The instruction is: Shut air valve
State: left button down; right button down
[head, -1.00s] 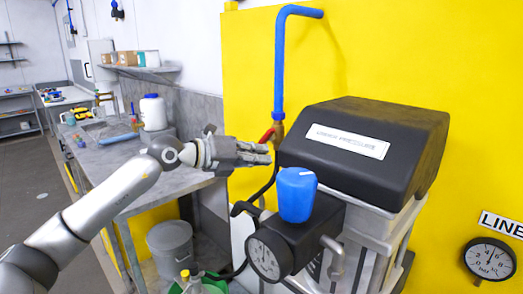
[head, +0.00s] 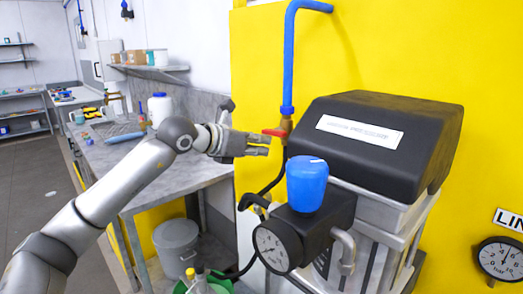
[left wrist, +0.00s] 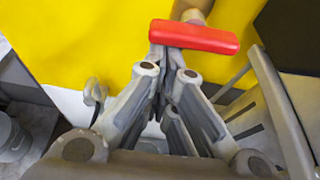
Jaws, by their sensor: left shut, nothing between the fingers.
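The air valve has a red lever handle (head: 274,132) on a brass body (head: 286,126) at the foot of the blue pipe (head: 288,62). The handle lies about level, crosswise to the upright pipe. My left gripper (head: 267,146) is shut and empty, its fingertips just below the handle in the head view. In the left wrist view the red handle (left wrist: 195,37) spans across just beyond my shut fingertips (left wrist: 177,50). I cannot tell whether they touch it. The brass body is only partly seen there. My right gripper is not in view.
A black-topped machine (head: 375,130) with a blue knob (head: 307,183) and a gauge (head: 271,248) stands right of the valve. A black hose hangs below the valve. A grey workbench (head: 190,180) is at left, a bin (head: 177,246) beneath it. The yellow wall (head: 420,50) is behind.

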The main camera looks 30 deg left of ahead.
pick_arm(q)
jog(key=shift+r, duration=0.1)
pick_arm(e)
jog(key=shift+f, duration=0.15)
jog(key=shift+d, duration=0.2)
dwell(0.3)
